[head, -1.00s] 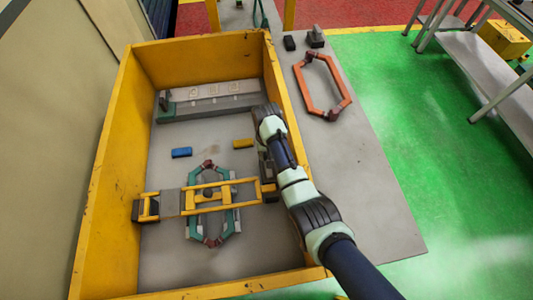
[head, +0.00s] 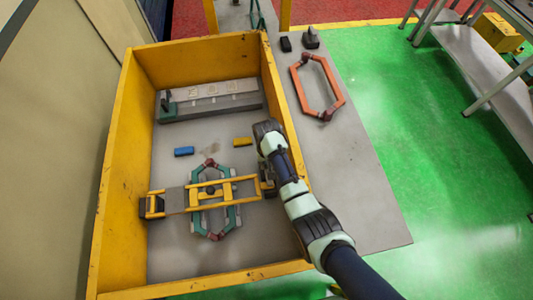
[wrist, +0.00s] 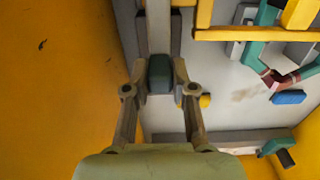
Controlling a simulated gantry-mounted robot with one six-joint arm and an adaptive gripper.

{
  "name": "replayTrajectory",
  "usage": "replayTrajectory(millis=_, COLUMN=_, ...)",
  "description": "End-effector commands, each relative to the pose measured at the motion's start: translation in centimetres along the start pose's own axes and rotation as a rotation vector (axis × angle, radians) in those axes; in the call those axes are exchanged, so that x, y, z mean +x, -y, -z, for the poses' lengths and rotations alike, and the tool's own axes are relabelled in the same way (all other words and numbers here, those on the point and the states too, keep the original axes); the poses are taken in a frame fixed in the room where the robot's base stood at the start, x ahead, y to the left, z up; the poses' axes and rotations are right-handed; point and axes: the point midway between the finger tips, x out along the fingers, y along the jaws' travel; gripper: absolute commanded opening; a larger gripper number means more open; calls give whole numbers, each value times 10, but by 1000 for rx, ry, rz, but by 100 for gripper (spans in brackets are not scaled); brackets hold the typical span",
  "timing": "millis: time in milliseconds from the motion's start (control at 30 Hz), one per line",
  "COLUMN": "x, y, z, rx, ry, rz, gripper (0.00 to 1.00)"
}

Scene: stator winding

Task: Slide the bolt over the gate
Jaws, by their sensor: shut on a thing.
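The yellow gate (head: 224,191) lies across the lower part of the yellow box, over a teal coil frame (head: 231,222) with dark red ends. A dark bracket (head: 145,207) holds its left end. My gripper (wrist: 160,77) is shut on a dark teal block (wrist: 160,72), which looks like the bolt's grip. A grey bar (wrist: 158,28) runs away from the block in the wrist view. In the head view my gripper (head: 266,186) is at the gate's right end, by the box's right wall. My arm partly hides this end, so I cannot tell how far the bolt overlaps the gate.
The yellow box wall (wrist: 65,80) is close beside my gripper. A blue block (head: 184,151), a yellow block (head: 242,141) and a grey fixture (head: 215,101) are inside the box. An orange coil frame (head: 297,83) lies outside on the grey table (head: 365,205).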

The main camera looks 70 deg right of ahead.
Motion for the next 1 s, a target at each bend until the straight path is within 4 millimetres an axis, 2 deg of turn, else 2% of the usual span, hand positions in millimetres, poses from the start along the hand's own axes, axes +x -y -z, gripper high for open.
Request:
replayTrajectory(millis=33, x=-2, y=0, z=-1, rx=0, ry=6, rz=0, gripper=28)
replayTrajectory(millis=167, x=-2, y=0, z=-1, rx=-1, ry=5, rz=0, gripper=50)
replayTrajectory(millis=433, x=-1, y=0, z=0, rx=0, ry=3, rz=0, gripper=50)
replayTrajectory(millis=533, x=-7, y=0, z=0, rx=0, ry=2, rz=0, gripper=50)
replayTrajectory(millis=667, x=-32, y=0, z=1, rx=0, ry=-2, rz=1, gripper=50)
replayTrajectory(millis=900, x=-91, y=0, z=1, rx=0, ry=-1, rz=1, gripper=50)
replayTrajectory(millis=1000, x=-108, y=0, z=0, rx=-1, ry=0, rz=0, gripper=50)
